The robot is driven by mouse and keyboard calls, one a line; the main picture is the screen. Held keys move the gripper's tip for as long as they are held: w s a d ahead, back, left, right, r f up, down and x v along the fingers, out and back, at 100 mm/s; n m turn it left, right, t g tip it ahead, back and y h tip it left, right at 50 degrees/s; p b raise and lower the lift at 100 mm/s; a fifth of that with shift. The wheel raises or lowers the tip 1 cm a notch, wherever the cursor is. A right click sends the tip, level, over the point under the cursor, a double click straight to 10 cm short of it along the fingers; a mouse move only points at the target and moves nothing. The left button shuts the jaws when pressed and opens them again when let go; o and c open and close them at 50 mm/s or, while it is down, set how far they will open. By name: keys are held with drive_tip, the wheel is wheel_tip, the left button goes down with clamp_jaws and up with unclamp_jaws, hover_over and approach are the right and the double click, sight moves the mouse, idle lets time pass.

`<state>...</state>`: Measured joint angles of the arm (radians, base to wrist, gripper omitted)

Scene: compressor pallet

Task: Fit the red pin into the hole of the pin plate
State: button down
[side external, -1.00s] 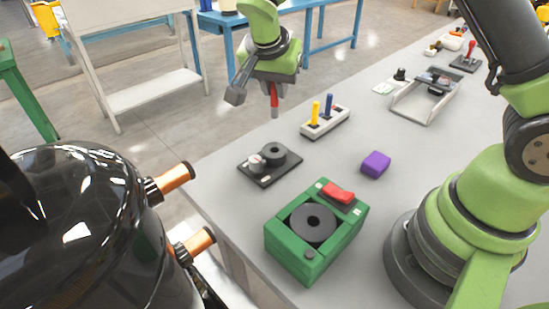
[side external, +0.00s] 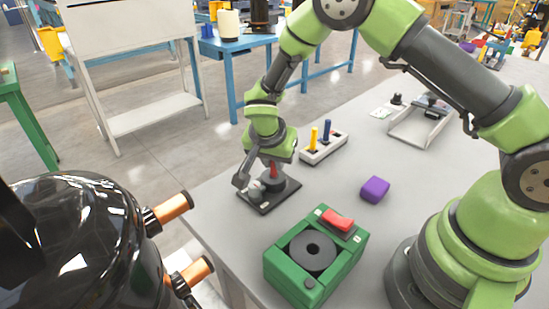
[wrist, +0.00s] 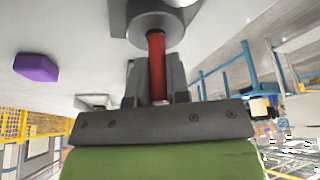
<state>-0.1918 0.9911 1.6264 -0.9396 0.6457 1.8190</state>
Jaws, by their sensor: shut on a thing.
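The red pin (side external: 274,170) is upright below my gripper (side external: 268,160) in the side view. The pin plate (side external: 287,189) is a black base with a round dark boss (side external: 270,184) and a small silver knob (side external: 255,194). The pin's lower end meets the boss from above. In the wrist view my gripper (wrist: 157,80) is shut on the red pin (wrist: 157,65), whose far end reaches the grey boss (wrist: 160,30). How deep the pin sits in the hole is hidden.
A white rack (side external: 336,150) with a yellow and a blue pin stands behind, to the right. A purple block (side external: 375,189) and a green box (side external: 292,284) with a dark disc lie nearer. Grey table between them is bare. A glossy black tank (side external: 70,240) stands front left.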

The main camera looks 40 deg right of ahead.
drive_tip(key=c, duration=1.5)
unclamp_jaws()
drive_tip(key=shift+f, duration=0.15)
drive_tip(key=o, duration=0.4)
drive_tip(key=s+a+r+n+y, duration=0.1)
drive_tip(key=s+r, duration=0.2)
drive_tip(key=r, duration=0.6)
drive_tip(key=s+a+r, duration=0.2)
drive_tip(key=s+r, duration=0.1)
drive_tip(key=r, duration=0.6)
drive_tip(key=s+r+n+t+y, duration=0.2)
drive_tip(key=s+r+n, duration=0.2)
drive_tip(key=s, duration=0.4)
drive_tip(key=s+d+r+n+t+y, duration=0.1)
drive_tip(key=s+r+n+t+y, duration=0.2)
drive_tip(key=s, duration=0.6)
drive_tip(key=shift+d+r+n, duration=0.15)
drive_tip(key=shift+r+n, duration=0.25)
drive_tip(key=shift+r, duration=0.1)
